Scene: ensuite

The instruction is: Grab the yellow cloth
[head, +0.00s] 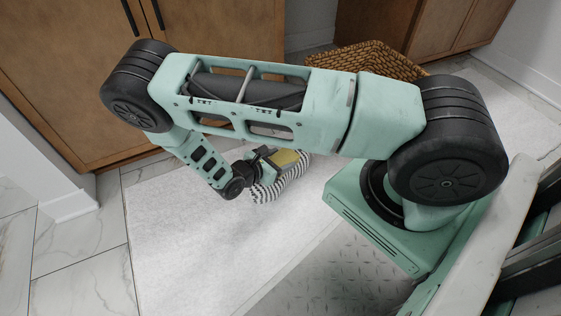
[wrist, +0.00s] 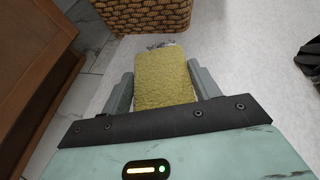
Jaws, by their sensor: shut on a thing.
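The yellow cloth (wrist: 163,80) is a rough, yellow block-like piece between the two grey fingers of my gripper (wrist: 163,88) in the wrist view. My gripper is shut on it. I cannot tell how far above the floor the cloth is.
A black-and-white striped item (head: 278,186) is right beside the cloth. A woven basket (head: 368,60) stands behind my arm and at the top of the wrist view (wrist: 145,14). Brown wooden cabinets (head: 60,50) line the back. A white rug (head: 185,240) lies open in front.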

